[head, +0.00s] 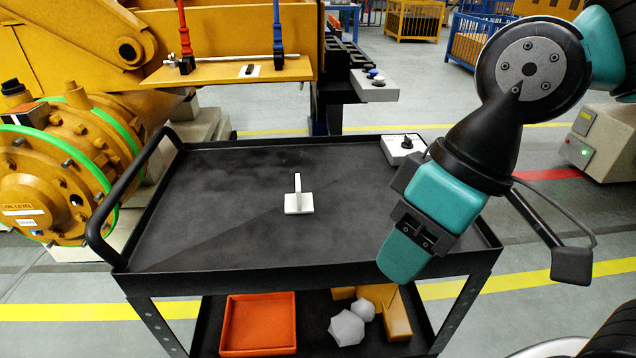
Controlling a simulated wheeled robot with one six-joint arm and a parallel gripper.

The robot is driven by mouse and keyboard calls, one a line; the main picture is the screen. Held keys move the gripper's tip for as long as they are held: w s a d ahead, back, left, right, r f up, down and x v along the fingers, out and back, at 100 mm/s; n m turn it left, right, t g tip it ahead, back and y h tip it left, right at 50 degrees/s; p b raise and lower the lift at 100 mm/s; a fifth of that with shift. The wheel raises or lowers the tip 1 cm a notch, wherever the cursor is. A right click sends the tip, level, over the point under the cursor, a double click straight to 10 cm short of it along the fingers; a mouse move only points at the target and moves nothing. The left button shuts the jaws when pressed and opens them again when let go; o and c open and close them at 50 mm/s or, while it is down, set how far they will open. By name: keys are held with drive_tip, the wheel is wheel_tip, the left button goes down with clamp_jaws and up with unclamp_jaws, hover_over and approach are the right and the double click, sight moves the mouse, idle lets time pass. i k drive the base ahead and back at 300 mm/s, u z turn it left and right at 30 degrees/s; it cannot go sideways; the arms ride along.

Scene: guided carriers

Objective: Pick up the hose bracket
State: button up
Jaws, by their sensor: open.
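The hose bracket (299,204) is a small pale piece with a flat base and a thin upright plate. It stands upright near the middle of the black cart's top tray (230,215). My gripper (405,258), teal and black, hangs over the right front part of the cart. It is open, apart from the bracket and to its right and nearer to me. Its fingertips are partly hidden by its own body.
A pale block with a black knob (403,150) sits at the tray's back right corner. The tray has a raised rim and a handle (125,200) at left. The lower shelf holds an orange tray (258,322), white lumps (347,327) and yellow pieces (396,316). Yellow machinery (60,170) stands left.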

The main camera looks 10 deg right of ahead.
sight(298, 203)
drive_tip(key=u, duration=0.35)
drive_tip(key=i, duration=0.9)
drive_tip(key=u, duration=0.6)
